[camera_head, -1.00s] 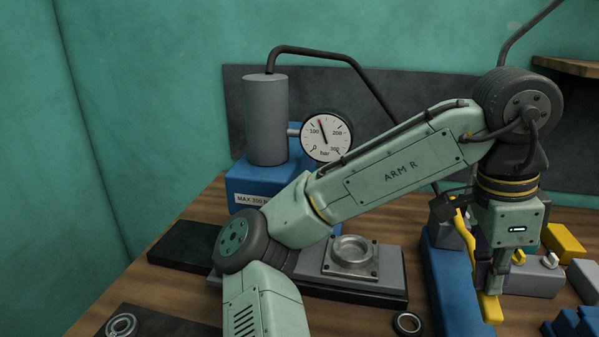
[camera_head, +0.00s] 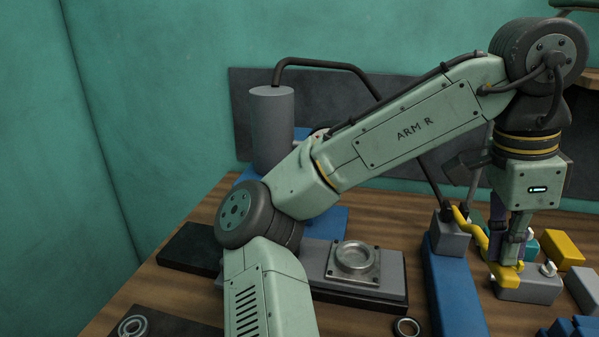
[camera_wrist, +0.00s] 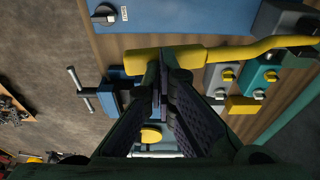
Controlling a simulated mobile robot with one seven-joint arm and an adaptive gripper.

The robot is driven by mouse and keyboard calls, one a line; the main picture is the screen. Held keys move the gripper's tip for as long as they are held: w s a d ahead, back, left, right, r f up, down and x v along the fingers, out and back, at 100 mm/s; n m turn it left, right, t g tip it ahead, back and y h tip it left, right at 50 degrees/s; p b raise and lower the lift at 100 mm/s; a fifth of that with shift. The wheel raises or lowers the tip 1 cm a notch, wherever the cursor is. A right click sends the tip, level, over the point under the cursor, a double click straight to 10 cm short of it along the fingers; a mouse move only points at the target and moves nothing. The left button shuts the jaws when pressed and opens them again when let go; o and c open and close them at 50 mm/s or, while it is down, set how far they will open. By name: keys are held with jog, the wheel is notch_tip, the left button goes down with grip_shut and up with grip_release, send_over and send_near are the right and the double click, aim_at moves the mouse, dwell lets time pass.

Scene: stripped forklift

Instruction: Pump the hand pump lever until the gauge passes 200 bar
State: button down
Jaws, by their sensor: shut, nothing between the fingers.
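The yellow pump lever (camera_head: 491,245) runs from a grey pivot block (camera_head: 450,240) on the long blue pump body (camera_head: 452,295) towards the front right. In the wrist view, its thick yellow grip (camera_wrist: 190,56) lies across the picture at my fingertips. My gripper (camera_head: 511,258) points down at the lever's grip end, with its fingers together and nothing between them. I cannot tell whether they touch the lever. The pressure gauge (camera_head: 319,132) is almost wholly hidden behind my arm, so its needle cannot be read.
A grey cylinder (camera_head: 272,132) with a dark hose stands behind my arm. A plate with a round metal ring (camera_head: 354,257) lies left of the pump. A grey block (camera_head: 528,288) and a yellow block (camera_head: 563,250) are close to the lever's end, leaving little room on the right.

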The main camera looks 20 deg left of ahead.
aim_at(498, 263)
jog(key=shift+f, duration=0.1)
notch_tip(498, 263, down, 5)
jog(key=shift+s+r, duration=0.1)
notch_tip(498, 263, up, 5)
dwell(1.2)
